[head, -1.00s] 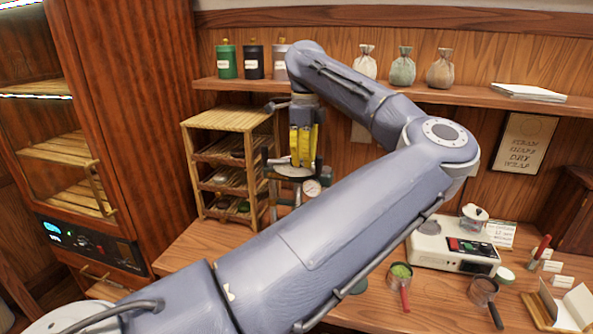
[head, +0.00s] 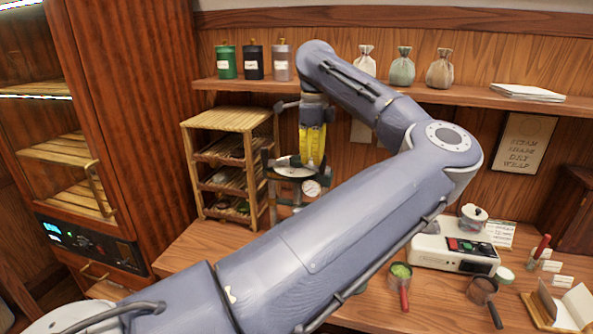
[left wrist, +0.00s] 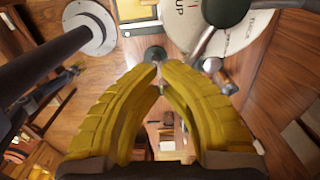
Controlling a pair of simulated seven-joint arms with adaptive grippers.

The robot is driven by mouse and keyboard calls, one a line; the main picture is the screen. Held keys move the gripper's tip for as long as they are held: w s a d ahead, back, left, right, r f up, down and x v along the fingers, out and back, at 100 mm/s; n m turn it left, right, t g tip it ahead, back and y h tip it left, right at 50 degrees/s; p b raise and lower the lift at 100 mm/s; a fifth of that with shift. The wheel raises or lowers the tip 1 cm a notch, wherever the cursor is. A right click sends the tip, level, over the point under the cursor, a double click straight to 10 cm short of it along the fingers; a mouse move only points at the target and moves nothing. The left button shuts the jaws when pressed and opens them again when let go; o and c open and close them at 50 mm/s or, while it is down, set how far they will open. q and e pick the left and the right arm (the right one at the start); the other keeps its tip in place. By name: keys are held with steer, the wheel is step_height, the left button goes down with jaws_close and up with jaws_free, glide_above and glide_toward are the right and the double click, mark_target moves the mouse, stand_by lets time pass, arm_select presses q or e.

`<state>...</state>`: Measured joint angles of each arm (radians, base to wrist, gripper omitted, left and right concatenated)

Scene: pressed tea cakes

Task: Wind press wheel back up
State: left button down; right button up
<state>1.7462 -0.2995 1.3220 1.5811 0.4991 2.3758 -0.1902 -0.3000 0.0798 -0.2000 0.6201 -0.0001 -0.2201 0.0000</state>
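The press (head: 270,188) stands on the bench beside the wooden rack, largely behind my left arm. Its wheel (head: 294,171) lies flat near the top, and a round dial gauge (head: 311,188) shows below it. My left gripper (head: 310,172) points down with its yellow fingers just above the wheel's right side. In the left wrist view the fingertips (left wrist: 162,67) are drawn nearly together, with nothing clearly held between them. There, a pale disc marked "UP" (left wrist: 185,32) and a dark green knob (left wrist: 228,10) on a metal arm lie beyond and right of the fingers. My right gripper is out of view.
A slatted rack (head: 228,121) stands left of the press, beside a tall wooden cabinet (head: 135,100). A shelf (head: 480,93) with canisters and sacks runs behind the arm. A scale (head: 450,250) and small tools occupy the bench at right.

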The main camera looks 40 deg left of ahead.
mark_target(323, 162)
arm_select(q)
steer(key=shift+w+d, duration=0.25)
steer(key=shift+w, duration=0.6)
steer(key=shift+w+d, duration=0.2)
steer(key=shift+w, duration=0.6)
stand_by(0.4)
steer(key=shift+s+d, duration=0.1)
steer(key=shift+s, duration=0.1)
steer(key=shift+s+d, duration=0.1)
steer(key=shift+s, duration=0.6)
step_height(323, 162, up, 8)
steer(key=shift+f, duration=0.25)
stand_by(0.3)
steer(key=c, duration=2.1)
jaws_free()
steer(key=shift+r, duration=0.1)
jaws_close()
steer(key=s+a+r, duration=0.1)
steer(key=s+a, duration=0.2)
steer(key=a, duration=0.6)
steer(key=s+a+r, duration=0.2)
steer(key=a, duration=0.7)
step_height(323, 162, down, 6)
steer(key=shift+d, duration=0.2)
